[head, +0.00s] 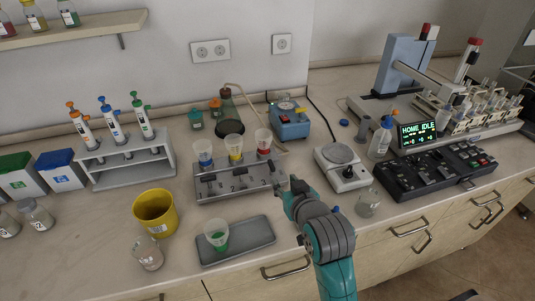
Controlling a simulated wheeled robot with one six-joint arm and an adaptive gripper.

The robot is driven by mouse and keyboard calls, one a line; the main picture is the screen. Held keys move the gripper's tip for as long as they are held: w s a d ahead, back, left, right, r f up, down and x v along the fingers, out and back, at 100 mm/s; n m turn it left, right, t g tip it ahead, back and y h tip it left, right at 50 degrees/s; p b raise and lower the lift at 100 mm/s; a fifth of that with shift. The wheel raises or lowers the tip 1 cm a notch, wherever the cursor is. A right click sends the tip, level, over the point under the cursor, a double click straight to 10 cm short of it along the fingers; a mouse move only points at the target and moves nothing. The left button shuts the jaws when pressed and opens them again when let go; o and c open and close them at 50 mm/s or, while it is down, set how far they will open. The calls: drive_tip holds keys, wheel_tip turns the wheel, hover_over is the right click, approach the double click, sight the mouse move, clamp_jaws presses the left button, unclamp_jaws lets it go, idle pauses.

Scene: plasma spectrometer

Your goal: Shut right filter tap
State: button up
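A grey filter manifold (222,190) stands on the bench in the head view, with numbered stations. Three funnel cups sit on it: a blue-banded left one (204,152), a yellow-banded middle one (234,149) and a red-banded right one (264,144). Dark taps show on the left and middle of its front. My gripper (289,186) is at the manifold's right front corner, around the right tap's place. The right tap is too small and partly hidden to read its position. I cannot tell whether the fingers touch it or how far apart they are.
In front lie a grey tray (248,246) with a green-banded cup (216,232), a yellow beaker (155,213) and a glass beaker (148,253). Right of my arm stand a balance (345,178), a small beaker (368,203) and a black control panel (430,172). A pipette rack (128,165) is left.

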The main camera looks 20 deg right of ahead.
sight(272, 164)
drive_tip(key=x, duration=1.1)
drive_tip(key=shift+w+r, duration=0.1)
drive_tip(key=shift+w, duration=0.25)
clamp_jaws()
